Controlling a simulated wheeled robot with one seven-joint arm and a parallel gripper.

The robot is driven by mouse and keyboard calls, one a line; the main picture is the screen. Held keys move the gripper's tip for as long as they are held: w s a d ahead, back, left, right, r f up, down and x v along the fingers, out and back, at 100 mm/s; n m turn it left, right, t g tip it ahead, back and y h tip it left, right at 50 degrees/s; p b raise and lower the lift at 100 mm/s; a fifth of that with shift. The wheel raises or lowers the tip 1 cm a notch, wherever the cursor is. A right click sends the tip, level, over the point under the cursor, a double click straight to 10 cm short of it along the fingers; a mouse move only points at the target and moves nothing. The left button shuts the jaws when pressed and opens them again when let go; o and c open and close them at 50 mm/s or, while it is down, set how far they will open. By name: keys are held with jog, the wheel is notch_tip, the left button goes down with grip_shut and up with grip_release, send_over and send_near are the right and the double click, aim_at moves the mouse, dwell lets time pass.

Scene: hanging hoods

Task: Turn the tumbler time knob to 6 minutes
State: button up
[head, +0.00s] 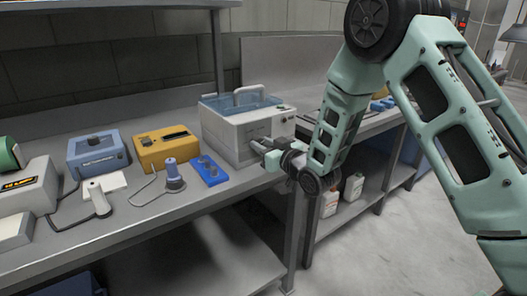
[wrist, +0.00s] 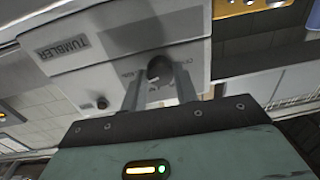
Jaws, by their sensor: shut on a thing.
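The tumbler (head: 228,135) is a white-grey box with a blue clear top and a handle, standing on the bench. In the wrist view its front panel (wrist: 100,60) appears tilted and carries the word TUMBLER. A round dark knob (wrist: 160,66) sits between the two fingers of my gripper (wrist: 161,76), which is shut on it. A second, smaller dark knob (wrist: 102,102) is to the left in that view, apart from the fingers. The lettering around the gripped knob is too small and partly covered, so its setting cannot be read. In the head view my gripper (head: 258,146) is at the tumbler's front.
A blue rack (head: 209,171), a purple-topped tool (head: 172,176), a yellow device (head: 166,148) and a blue device (head: 98,153) stand left of the tumbler. Bottles (head: 352,188) stand on the lower shelf behind my arm. Open floor lies at the right.

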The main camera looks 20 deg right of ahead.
jog(key=shift+f+m+b, duration=0.2)
jog(key=shift+m+b, duration=0.3)
jog(key=shift+m, duration=0.6)
jog(key=o, duration=1)
jog(key=shift+c, duration=0.2)
jog(key=shift+r, duration=0.1)
jog(key=p+v, duration=0.9)
jog(key=v, duration=0.8)
jog(key=shift+s+f+p, duration=0.2)
jog(key=shift+p, duration=0.2)
